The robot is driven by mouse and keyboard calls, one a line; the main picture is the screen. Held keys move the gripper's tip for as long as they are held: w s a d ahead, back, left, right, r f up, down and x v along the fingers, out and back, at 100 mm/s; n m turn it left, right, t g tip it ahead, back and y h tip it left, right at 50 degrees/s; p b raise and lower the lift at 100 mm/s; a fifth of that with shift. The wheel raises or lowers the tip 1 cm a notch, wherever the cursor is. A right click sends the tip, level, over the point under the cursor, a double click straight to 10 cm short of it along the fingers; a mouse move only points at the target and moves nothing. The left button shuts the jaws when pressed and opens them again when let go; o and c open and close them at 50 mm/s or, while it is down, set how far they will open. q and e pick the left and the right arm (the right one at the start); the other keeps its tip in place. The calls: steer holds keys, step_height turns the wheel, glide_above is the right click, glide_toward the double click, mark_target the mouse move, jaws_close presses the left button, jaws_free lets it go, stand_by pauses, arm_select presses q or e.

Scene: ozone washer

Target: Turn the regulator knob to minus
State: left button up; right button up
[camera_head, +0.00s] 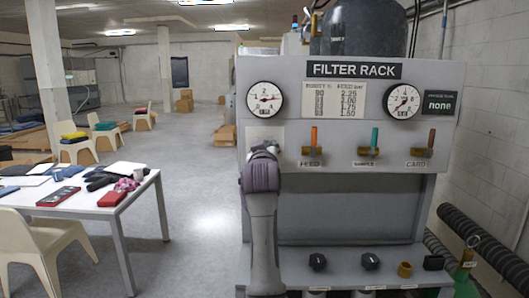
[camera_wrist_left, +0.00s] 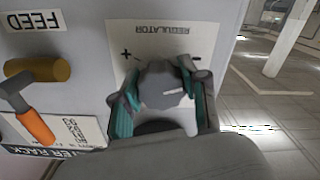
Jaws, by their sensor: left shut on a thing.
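The grey regulator knob (camera_wrist_left: 163,82) sits on a white plate (camera_wrist_left: 170,38) lettered REGULATOR, which appears upside down in the left wrist view. A white pointer line on the knob points right in that view. My left gripper (camera_wrist_left: 160,88) has its teal-padded fingers on both sides of the knob and is shut on it. In the head view, my left gripper (camera_head: 262,160) covers the knob at the left of the filter rack panel (camera_head: 330,215). My right gripper is not in view.
The panel has a left gauge (camera_head: 264,99), a right gauge (camera_head: 402,101) and feed (camera_head: 314,141), sample (camera_head: 374,142) and card (camera_head: 430,143) valves. The orange feed handle (camera_wrist_left: 35,128) is near my gripper. A table (camera_head: 75,207) stands left; floor between is clear.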

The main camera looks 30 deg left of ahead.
arm_select(q)
steer(key=n, duration=0.5)
steer(key=shift+w+d+f, duration=0.1)
steer(key=shift+d, duration=0.05)
stand_by(0.4)
steer(key=o, duration=1.1)
steer(key=shift+o, duration=0.3)
